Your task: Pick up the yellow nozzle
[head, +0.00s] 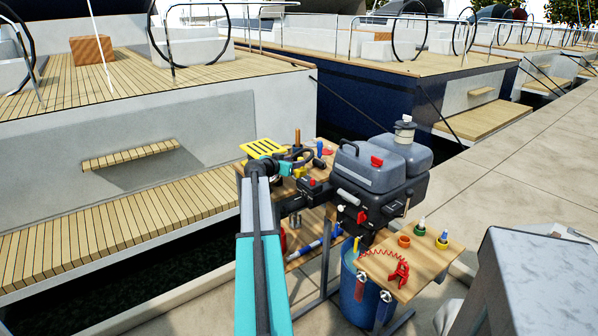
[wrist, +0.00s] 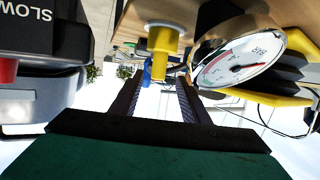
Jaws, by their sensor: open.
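In the wrist view, which looks upside down, a yellow nozzle (wrist: 162,43) shows at the top middle, a short yellow cylinder with a pale flange against a wooden board (wrist: 125,28). My gripper (wrist: 155,76) is open, with its two dark fingers apart and nothing held between them. The nozzle lies ahead of the fingertips, roughly in line with the gap; whether any finger touches it I cannot tell. In the head view, my arm reaches to the wooden bench, where the fingertips and the nozzle are hard to make out.
A round dial gauge (wrist: 240,65) with yellow parts is close on the right in the wrist view. A grey engine-like unit (head: 375,175) stands beside the bench; a small wooden table (head: 420,262) holds small items.

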